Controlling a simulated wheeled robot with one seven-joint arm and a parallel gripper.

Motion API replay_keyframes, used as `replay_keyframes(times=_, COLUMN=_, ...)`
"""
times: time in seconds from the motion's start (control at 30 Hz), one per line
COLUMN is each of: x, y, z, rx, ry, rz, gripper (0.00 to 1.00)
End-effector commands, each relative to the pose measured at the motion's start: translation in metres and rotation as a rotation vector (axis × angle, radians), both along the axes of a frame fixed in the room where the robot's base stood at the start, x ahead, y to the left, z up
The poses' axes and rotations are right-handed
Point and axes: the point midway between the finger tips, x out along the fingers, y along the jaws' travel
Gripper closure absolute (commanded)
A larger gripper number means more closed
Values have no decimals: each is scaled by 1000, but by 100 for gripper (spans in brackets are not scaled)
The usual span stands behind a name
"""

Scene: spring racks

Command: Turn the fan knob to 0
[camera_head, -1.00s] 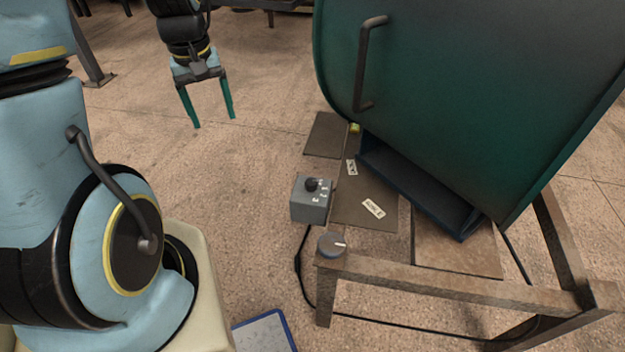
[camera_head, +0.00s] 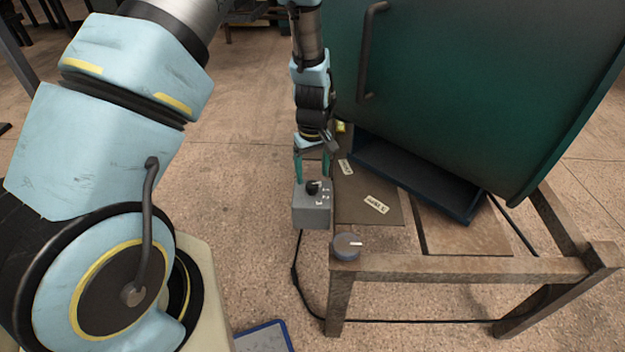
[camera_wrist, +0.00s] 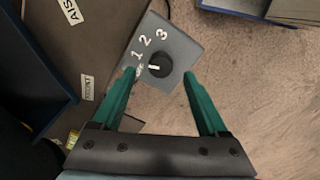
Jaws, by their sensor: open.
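The fan knob is a black round knob (camera_head: 312,187) on top of a small grey box (camera_head: 312,212) at the table's left edge. The wrist view shows the knob (camera_wrist: 160,65) with a white pointer mark facing left. The numbers 1, 2 and 3 are printed around it, and a small label left of it is partly hidden by a fingertip. My gripper (camera_head: 312,168) is open and points down just behind the knob in the head view. In the wrist view its teal fingertips (camera_wrist: 159,75) lie either side of the knob's near edge. I cannot tell whether they touch it.
A grey dial (camera_head: 347,246) sits on the table frame's near corner. A large green cabinet (camera_head: 470,90) with a dark blue tray (camera_head: 415,175) below stands right of the box. A white label (camera_head: 376,203) lies on the brown board. The floor left of the box is clear.

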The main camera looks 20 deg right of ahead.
Motion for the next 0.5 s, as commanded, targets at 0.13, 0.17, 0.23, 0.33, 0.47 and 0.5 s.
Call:
replay_keyframes(times=0.13, x=0, y=1, z=-21, rx=2, ry=2, rz=0, gripper=23)
replay_keyframes(times=0.17, x=0, y=1, z=-25, rx=2, ry=2, rz=0, gripper=23)
replay_keyframes(times=0.23, x=0, y=0, z=-31, rx=0, ry=1, rz=0, gripper=23)
replay_keyframes(times=0.33, x=0, y=0, z=-37, rx=1, ry=1, rz=0, gripper=23)
replay_keyframes(times=0.47, x=0, y=0, z=-40, rx=-1, ry=0, rz=0, gripper=23)
replay_keyframes(times=0.5, x=0, y=0, z=-40, rx=-1, ry=0, rz=0, gripper=23)
